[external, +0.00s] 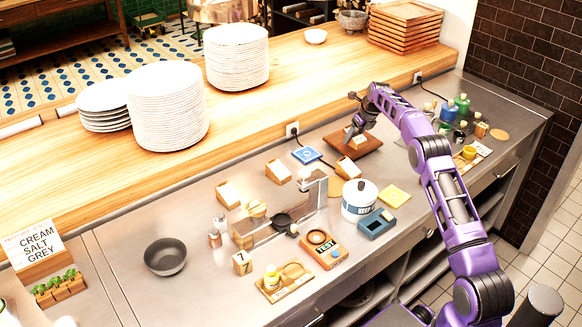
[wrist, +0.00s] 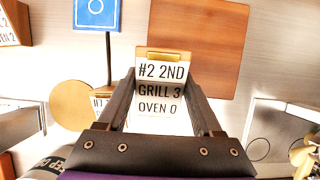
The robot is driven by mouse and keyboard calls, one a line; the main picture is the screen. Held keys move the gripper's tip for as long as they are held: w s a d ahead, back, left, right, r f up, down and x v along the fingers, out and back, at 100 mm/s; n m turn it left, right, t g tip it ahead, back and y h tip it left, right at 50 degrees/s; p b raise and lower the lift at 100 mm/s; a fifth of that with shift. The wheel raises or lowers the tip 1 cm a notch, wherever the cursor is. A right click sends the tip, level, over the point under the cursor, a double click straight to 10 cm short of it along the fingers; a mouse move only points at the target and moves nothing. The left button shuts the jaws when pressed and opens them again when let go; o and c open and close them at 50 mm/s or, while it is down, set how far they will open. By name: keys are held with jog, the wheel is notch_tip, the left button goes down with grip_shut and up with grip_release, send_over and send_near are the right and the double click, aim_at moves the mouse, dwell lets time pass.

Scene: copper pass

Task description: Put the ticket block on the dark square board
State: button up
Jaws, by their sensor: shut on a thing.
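A ticket block (wrist: 161,72) with a white face reading "#2 2ND GRILL 3 OVEN 0" and a brass-coloured clip sits between the fingers of my gripper (wrist: 164,95). My gripper (external: 353,135) is shut on it. In the external view the held block (external: 359,143) is small and partly hidden by the gripper. The dark square board (external: 369,147) is brown wood and lies at the back of the steel counter. In the wrist view the board (wrist: 205,45) lies beyond the block, which overlaps its near left part. I cannot tell whether the block touches the board.
Other ticket blocks (external: 347,168) stand in front of the board. A blue square card (external: 306,154) lies to its left, and a white pot (external: 359,199) stands nearer. Bottles (external: 462,104) crowd the right end. A raised wooden shelf with plate stacks (external: 167,105) runs behind.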

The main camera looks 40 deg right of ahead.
aim_at(354, 145)
jog(key=shift+f, duration=2)
jog(key=shift+f, duration=0.1)
jog(key=o, duration=1.5)
jog(key=shift+c, duration=0.2)
jog(key=v, duration=1.2)
